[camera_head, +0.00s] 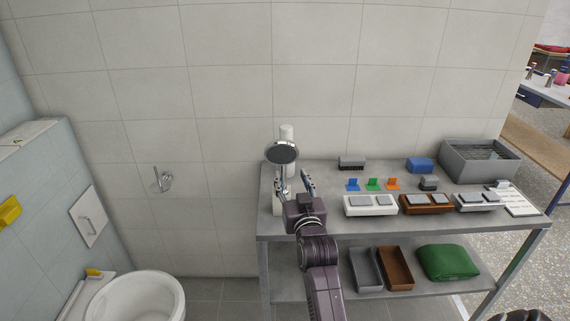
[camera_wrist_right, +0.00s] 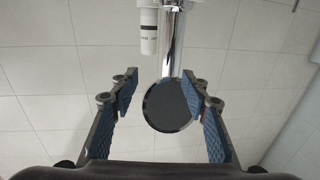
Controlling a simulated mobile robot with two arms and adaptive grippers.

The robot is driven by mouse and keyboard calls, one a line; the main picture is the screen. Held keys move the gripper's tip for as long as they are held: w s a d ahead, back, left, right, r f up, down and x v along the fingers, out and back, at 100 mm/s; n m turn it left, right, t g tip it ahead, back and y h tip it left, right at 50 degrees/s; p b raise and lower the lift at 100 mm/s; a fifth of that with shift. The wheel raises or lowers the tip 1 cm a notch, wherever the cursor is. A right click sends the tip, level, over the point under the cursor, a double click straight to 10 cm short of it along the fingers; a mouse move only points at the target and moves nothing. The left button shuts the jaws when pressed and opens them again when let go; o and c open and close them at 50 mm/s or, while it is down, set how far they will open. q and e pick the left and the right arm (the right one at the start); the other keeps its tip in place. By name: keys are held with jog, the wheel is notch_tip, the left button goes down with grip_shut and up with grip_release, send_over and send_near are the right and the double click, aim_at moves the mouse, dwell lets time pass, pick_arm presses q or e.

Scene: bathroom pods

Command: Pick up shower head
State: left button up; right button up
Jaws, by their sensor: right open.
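The shower head (camera_head: 281,153) has a round dark face with a chrome rim and stands upright at the left end of the grey table. In the right wrist view the shower head (camera_wrist_right: 166,108) shows its dark disc between the fingers, with its chrome handle running up. My right gripper (camera_head: 293,184) is open just in front of and below the disc in the head view. Its fingers (camera_wrist_right: 160,90) stand on either side of the disc with visible gaps. The lower handle is partly hidden behind the gripper.
A white cylinder (camera_head: 287,132) stands close behind the shower head. The grey table (camera_head: 330,222) also holds several small boxes, coloured clips and a grey bin (camera_head: 480,160). A tiled wall is behind it. A toilet (camera_head: 136,298) is at lower left.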

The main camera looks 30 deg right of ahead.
jog(key=p, duration=0.1)
send_over(287, 188)
jog(key=s, duration=0.1)
jog(key=shift+f, duration=0.15)
jog(key=shift+w+d, duration=0.1)
jog(key=shift+w, duration=0.15)
jog(key=shift+w+f, duration=0.1)
jog(key=shift+w, duration=0.2)
jog(key=shift+s, duration=0.15)
jog(key=shift+c, duration=0.4)
jog(key=shift+d, duration=0.1)
jog(key=shift+c, duration=1.2)
grip_shut()
